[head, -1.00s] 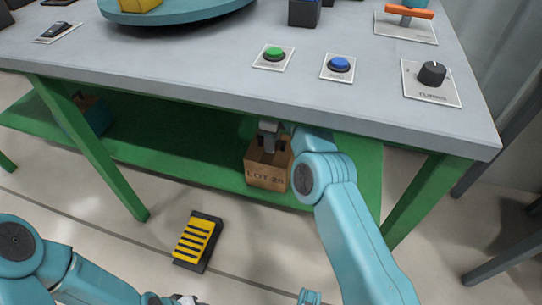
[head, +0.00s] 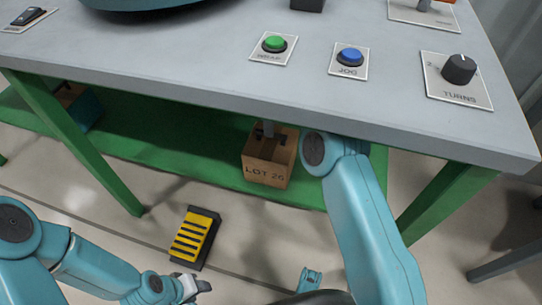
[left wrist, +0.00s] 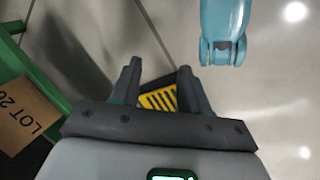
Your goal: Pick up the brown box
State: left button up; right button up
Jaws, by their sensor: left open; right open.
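My right gripper (head: 268,130) is open at the top of the box, mostly hidden by the table edge. I cannot tell whether it touches the box. My left gripper (head: 190,288) is low in the head view, away from the box. In the left wrist view its two fingers (left wrist: 159,75) are apart with nothing between them.
The grey table top (head: 190,60) overhangs the shelf. It carries a green button (head: 274,44), a blue button (head: 350,57) and a turn knob (head: 459,69). A yellow-black pedal (head: 193,237) lies on the floor. Another box (head: 80,105) stands at the shelf's left.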

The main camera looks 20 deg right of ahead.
aim_at(271, 152)
notch_tip(271, 152, down, 4)
jog(key=shift+f+b, duration=0.15)
jog(key=shift+b, duration=0.65)
jog(key=shift+f, duration=0.35)
pick_arm(q)
jog(key=shift+w+a+f+t, duration=0.15)
jog(key=shift+w+f, duration=0.1)
jog(key=shift+f, duration=0.35)
jog(key=shift+w+a+f+t, duration=0.15)
jog(key=shift+w+f, duration=0.1)
jog(key=shift+f, duration=0.35)
pick_arm(e)
jog(key=shift+r, duration=0.15)
grip_shut()
